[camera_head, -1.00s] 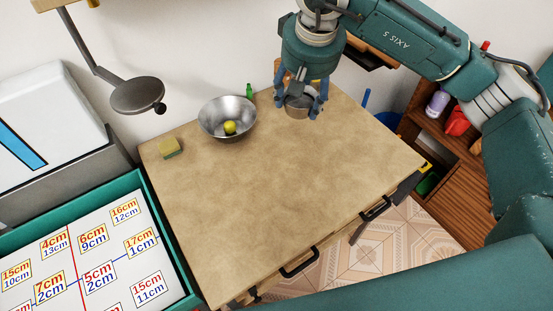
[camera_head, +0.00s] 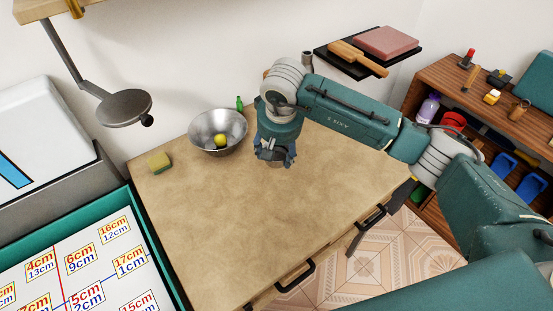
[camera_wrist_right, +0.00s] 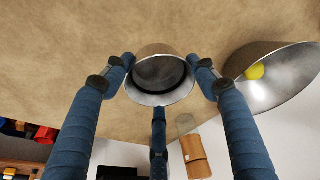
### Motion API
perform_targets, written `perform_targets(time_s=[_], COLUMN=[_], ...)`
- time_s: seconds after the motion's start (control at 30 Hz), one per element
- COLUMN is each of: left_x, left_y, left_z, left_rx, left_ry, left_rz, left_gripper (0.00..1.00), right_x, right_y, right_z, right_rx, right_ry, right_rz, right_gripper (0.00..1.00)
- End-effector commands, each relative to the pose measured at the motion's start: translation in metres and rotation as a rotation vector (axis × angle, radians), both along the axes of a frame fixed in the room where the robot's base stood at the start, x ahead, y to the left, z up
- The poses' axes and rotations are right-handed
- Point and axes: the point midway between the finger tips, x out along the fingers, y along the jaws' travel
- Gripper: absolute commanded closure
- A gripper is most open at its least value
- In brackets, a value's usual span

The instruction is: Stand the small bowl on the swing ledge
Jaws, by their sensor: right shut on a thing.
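The small bowl (camera_wrist_right: 160,75) is a small round metal vessel, held between the three blue fingers of my right gripper (camera_wrist_right: 159,84) in the wrist view. In the head view my right gripper (camera_head: 277,156) points down over the table, and the bowl (camera_head: 278,162) is mostly hidden by the fingers. I cannot tell how far it is above the tabletop. The swing ledge (camera_head: 124,107) is a dark grey round plate on a bent arm at the wall, upper left; its top is empty. My right gripper is to the right of it, apart. My left gripper is not in view.
A large metal bowl (camera_head: 207,150) with a yellow ball (camera_head: 221,140) stands between my gripper and the ledge. A green bottle (camera_head: 239,104) is behind it, a sponge (camera_head: 159,161) to its left. The front of the table (camera_head: 235,230) is clear. A shelf (camera_head: 375,50) hangs at the back.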

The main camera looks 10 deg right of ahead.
Motion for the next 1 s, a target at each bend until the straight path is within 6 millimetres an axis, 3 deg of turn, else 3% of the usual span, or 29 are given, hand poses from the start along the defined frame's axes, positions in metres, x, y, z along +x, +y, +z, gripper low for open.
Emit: perform_targets(time_s=[0.17,0.43,0.83,0.87,0.93,1.0], left_x=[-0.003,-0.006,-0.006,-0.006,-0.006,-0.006], left_y=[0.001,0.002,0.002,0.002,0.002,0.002], left_z=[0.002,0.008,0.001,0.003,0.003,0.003], left_rx=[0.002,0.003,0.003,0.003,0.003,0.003], left_ry=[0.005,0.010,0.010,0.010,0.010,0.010], left_rz=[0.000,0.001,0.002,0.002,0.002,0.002], left_gripper=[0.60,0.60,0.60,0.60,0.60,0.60], right_x=[0.000,-0.001,0.001,0.000,0.000,0.000], right_y=[0.000,0.000,0.000,0.000,0.000,0.000], right_z=[-0.012,-0.048,-0.054,-0.052,-0.052,-0.052], right_rx=[0.000,0.000,0.000,0.001,0.001,0.000], right_ry=[0.001,0.002,-0.002,-0.002,-0.001,-0.001], right_rz=[0.000,0.000,0.000,0.000,0.000,0.000], right_gripper=[0.68,0.68,0.68,0.36,0.23,0.23])
